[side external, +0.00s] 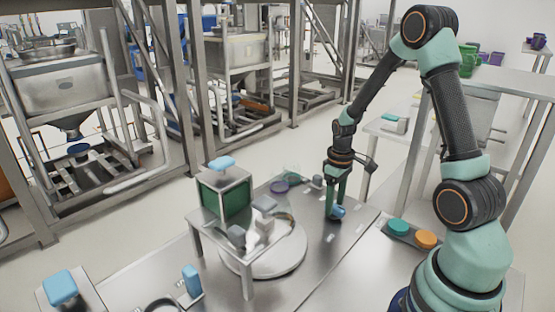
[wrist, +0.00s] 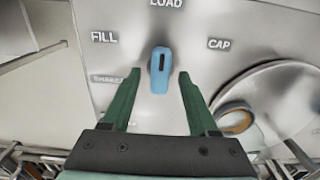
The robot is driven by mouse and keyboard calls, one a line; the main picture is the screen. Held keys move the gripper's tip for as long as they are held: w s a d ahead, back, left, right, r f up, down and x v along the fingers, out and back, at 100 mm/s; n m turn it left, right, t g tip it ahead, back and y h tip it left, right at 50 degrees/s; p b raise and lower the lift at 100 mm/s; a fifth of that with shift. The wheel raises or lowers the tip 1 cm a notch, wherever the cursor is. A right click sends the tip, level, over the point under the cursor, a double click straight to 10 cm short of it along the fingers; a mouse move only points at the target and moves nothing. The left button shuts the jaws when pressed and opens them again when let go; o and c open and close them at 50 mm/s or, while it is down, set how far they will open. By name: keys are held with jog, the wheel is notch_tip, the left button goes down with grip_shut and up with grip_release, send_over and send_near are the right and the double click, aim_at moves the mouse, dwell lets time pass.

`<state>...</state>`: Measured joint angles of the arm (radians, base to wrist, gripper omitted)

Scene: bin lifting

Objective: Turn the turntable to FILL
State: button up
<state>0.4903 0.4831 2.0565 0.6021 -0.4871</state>
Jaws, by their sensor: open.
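The blue knob (wrist: 160,72) sits on a grey metal panel in the wrist view, its dark mark in line with the LOAD label (wrist: 166,3). The FILL label (wrist: 103,37) is to its upper left and the CAP label (wrist: 219,44) to its right. My gripper (wrist: 158,75) is open, with one green finger on each side of the knob and gaps visible between. In the side view my gripper (side external: 334,208) points down at the blue knob (side external: 339,211). The round pale turntable (side external: 285,262) is left of it, partly under a small metal stand.
A green button (side external: 398,227) and an orange button (side external: 426,239) are right of the knob.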

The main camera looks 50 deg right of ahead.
grip_shut()
jog(key=shift+n, duration=0.4)
jog(key=n, duration=0.5)
jog(key=shift+n, duration=0.3)
jog(key=n, duration=0.6)
jog(key=shift+n, duration=0.4)
grip_release()
